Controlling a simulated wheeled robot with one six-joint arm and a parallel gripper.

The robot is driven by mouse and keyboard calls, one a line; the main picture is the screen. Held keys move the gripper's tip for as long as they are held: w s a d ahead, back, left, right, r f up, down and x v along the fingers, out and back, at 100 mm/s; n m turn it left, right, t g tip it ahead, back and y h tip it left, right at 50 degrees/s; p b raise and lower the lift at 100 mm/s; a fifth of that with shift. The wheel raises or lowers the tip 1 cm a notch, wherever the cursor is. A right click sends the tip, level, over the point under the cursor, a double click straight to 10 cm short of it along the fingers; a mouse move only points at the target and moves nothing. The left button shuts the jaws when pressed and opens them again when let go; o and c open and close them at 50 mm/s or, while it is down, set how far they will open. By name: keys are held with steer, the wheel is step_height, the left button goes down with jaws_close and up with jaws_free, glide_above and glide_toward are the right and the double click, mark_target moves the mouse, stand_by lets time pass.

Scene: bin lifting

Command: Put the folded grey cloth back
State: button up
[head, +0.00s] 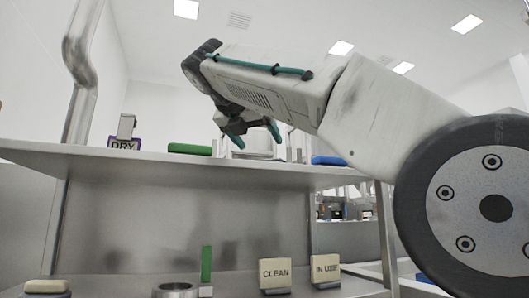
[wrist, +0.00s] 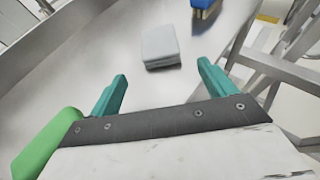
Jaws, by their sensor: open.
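The folded grey cloth (wrist: 161,47) lies flat on the steel upper shelf in the wrist view, as a small pale grey stack. My gripper (wrist: 162,88) has its two teal fingers spread wide apart, with nothing between them. The cloth is beyond the fingertips, roughly centred between them and apart from both. In the head view my gripper (head: 254,135) hangs just above the upper shelf, fingers pointing down. I cannot make out the cloth clearly there.
Below are CLEAN (head: 275,273) and IN USE (head: 325,269) signs, a metal ring (head: 175,290) and a green upright piece (head: 206,265).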

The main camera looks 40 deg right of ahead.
steer(key=shift+v, duration=1.7)
